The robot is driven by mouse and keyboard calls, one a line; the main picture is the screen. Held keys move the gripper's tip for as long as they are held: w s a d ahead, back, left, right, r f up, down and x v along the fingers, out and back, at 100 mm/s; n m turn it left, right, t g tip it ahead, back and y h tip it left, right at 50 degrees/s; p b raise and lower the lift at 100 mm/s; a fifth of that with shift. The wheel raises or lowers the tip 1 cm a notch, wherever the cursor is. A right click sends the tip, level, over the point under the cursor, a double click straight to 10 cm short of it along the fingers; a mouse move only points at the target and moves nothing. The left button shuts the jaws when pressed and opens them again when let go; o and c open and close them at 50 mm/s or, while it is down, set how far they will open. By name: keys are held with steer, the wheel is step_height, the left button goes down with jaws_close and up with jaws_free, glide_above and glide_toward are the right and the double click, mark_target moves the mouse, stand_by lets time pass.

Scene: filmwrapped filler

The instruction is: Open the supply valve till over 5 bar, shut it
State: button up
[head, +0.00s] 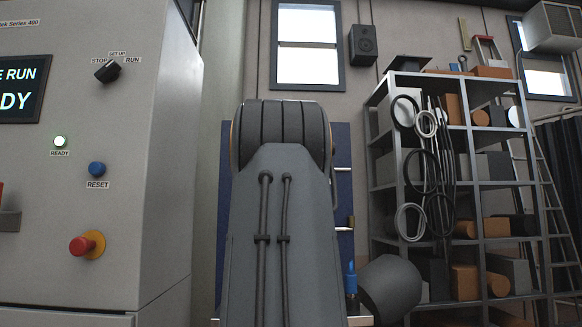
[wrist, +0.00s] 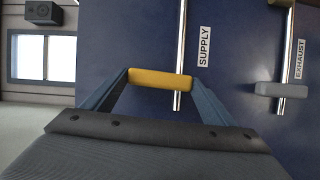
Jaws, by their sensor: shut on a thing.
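In the wrist view the supply valve's yellow handle (wrist: 160,79) lies crosswise over a bright pipe, beside the SUPPLY label (wrist: 204,46). My gripper (wrist: 161,80) has its two blue fingers at the two ends of this handle and is shut on it. A grey exhaust handle (wrist: 281,90) sits to the right, under the EXHAUST label (wrist: 300,59), apart from my fingers. In the head view my arm hides most of the blue panel (head: 343,150), including the supply handle and my gripper. No pressure gauge shows in either view.
A grey machine cabinet (head: 165,150) stands close on the left, with a red stop button (head: 84,245). A metal shelf rack (head: 470,185) with hoses and boxes stands on the right. A blue bottle-like thing (head: 351,279) stands low beside my arm.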

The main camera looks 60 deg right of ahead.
steer(key=shift+w+n+b, duration=0.15)
steer(key=shift+n+b, duration=0.3)
steer(key=shift+n, duration=0.05)
steer(key=o, duration=1.5)
steer(key=shift+a, duration=0.1)
steer(key=s+a+b, duration=0.1)
steer(key=a+b, duration=0.1)
steer(key=a, duration=0.5)
steer(key=shift+s+a, duration=0.2)
steer(key=shift+a, duration=0.1)
